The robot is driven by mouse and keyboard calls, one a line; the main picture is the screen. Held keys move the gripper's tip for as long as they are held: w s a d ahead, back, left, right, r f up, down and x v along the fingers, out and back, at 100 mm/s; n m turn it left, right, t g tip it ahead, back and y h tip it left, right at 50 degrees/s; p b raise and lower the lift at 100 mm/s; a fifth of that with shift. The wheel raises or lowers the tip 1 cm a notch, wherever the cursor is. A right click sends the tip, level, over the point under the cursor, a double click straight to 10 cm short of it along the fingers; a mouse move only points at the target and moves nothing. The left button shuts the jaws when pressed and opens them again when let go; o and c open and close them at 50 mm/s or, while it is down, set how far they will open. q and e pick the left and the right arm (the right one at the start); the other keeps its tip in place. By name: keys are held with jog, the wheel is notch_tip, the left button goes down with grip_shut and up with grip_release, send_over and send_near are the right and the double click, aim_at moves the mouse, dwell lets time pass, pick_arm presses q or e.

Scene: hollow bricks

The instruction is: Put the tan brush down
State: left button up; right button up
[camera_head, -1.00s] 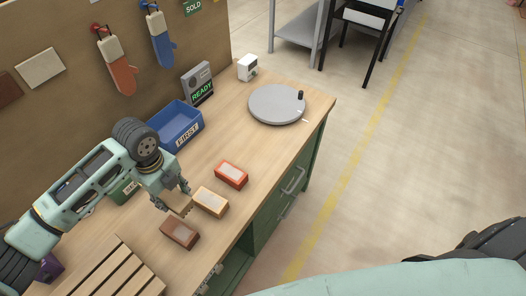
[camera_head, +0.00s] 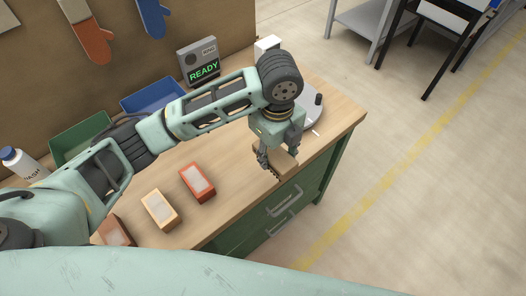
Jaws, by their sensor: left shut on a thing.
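My left gripper (camera_head: 279,163) is shut on the tan brush (camera_head: 288,160), whose dark bristle edge shows below the fingers. It holds the brush over the wooden workbench (camera_head: 230,219) near its front edge, right of the red brick. I cannot tell whether the brush touches the bench top. The red brick (camera_head: 198,183), the tan brick (camera_head: 160,210) and the brown brick (camera_head: 116,231) stand in a row on the bench, each with a pale top. The brown brick is partly hidden by my own body. My right gripper is not in view.
A grey turntable (camera_head: 313,113) with a dark knob stands just behind the gripper, partly hidden. A blue bin (camera_head: 152,97), a green bin (camera_head: 75,143), a READY display (camera_head: 201,66) and a white bottle (camera_head: 20,163) stand along the back. Bare bench lies between red brick and brush.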

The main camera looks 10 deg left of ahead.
pick_arm(q)
jog(key=w+a+f+p, duration=0.1)
jog(key=a+f, duration=0.1)
jog(key=a, duration=0.1)
jog(key=w+a+f, duration=0.2)
jog(key=a, duration=0.1)
jog(key=w+a+f+p, duration=0.1)
jog(key=w+a+f, duration=0.1)
jog(key=a, duration=0.1)
jog(key=shift+w+p, duration=0.2)
jog(key=shift+p, duration=0.1)
jog(key=shift+w+a+f, duration=0.15)
jog(key=shift+w+a, duration=0.05)
jog(key=shift+a+f, duration=0.1)
jog(key=shift+f, duration=0.1)
notch_tip(320, 180, down, 3)
jog(key=shift+f+p, duration=0.1)
jog(key=shift+p, duration=0.65)
jog(key=shift+f, duration=0.25)
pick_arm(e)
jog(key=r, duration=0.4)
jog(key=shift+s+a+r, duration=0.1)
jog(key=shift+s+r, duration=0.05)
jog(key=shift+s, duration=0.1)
